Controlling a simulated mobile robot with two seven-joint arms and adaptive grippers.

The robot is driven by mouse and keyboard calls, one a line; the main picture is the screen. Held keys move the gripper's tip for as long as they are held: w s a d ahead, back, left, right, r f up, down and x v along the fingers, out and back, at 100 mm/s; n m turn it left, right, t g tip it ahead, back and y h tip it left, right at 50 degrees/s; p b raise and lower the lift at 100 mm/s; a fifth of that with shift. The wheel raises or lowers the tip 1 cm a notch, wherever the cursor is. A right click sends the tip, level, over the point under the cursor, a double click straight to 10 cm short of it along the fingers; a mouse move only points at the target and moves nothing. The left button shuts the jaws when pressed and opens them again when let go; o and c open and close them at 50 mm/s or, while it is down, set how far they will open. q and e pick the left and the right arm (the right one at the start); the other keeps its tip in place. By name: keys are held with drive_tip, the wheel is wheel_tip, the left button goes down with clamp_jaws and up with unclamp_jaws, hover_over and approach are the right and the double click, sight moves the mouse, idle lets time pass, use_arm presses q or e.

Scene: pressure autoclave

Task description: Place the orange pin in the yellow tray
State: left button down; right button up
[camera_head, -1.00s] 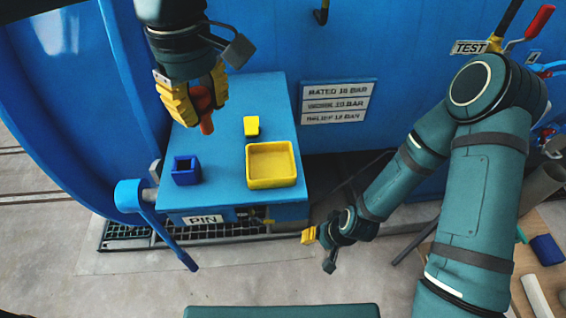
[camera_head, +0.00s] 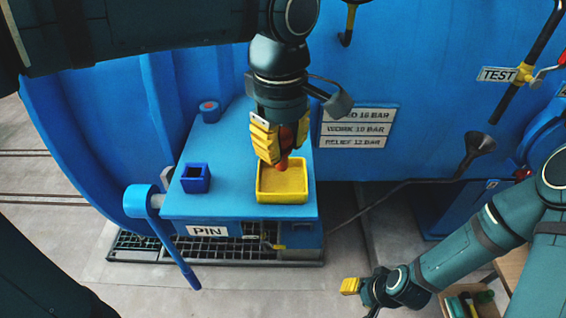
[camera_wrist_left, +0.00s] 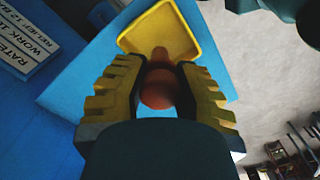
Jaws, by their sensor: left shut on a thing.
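My left gripper (camera_head: 281,148) is shut on the orange pin (camera_head: 283,163). The pin's lower end points down over the yellow tray (camera_head: 282,198), near its back edge; I cannot tell the exact height. In the left wrist view the pin (camera_wrist_left: 158,90) sits between the two yellow fingers, and the tray (camera_wrist_left: 183,42) lies just beyond its tip. The tray is a shallow square on the blue bench and looks empty where visible. My right gripper (camera_head: 350,286) is low at the right, away from the bench; its finger gap is not clear.
A dark blue open box (camera_head: 195,185) stands left of the tray on the blue bench (camera_head: 232,160). A blue lever (camera_head: 177,255) hangs at the bench's left front.

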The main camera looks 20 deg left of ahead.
sight(282, 161)
use_arm(q)
drive_tip(key=shift+f+b, duration=0.4)
drive_tip(key=shift+f, duration=1.5)
drive_tip(key=shift+f, duration=0.1)
drive_tip(key=c, duration=0.8)
unclamp_jaws()
wheel_tip(282, 161, up, 12)
drive_tip(key=p, duration=0.3)
